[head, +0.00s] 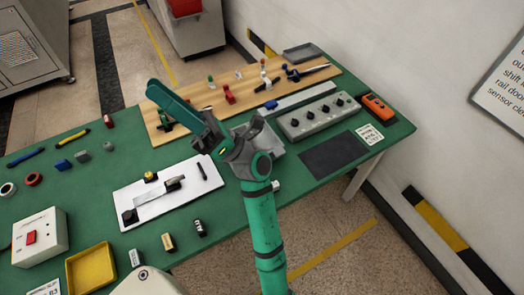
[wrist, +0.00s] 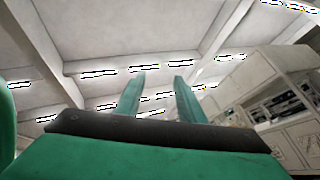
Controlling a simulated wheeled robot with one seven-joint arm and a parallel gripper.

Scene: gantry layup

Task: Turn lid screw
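I cannot make out a lid screw for certain in the head view. A white board (head: 150,211) on the green table carries a flat grey metal piece (head: 157,200) with a yellow knob (head: 150,176) behind it and black parts at its ends. My gripper (wrist: 158,82) shows in the wrist view with its two teal fingers apart and nothing between them. It points up toward the ceiling lights, away from the table.
The green table (head: 88,180) holds a white box with a red switch (head: 40,237), a yellow tray (head: 90,268), a grey panel with several black knobs (head: 318,117), an orange handheld device (head: 378,107) and a wooden board (head: 205,98) with small fixtures. A wall stands at right.

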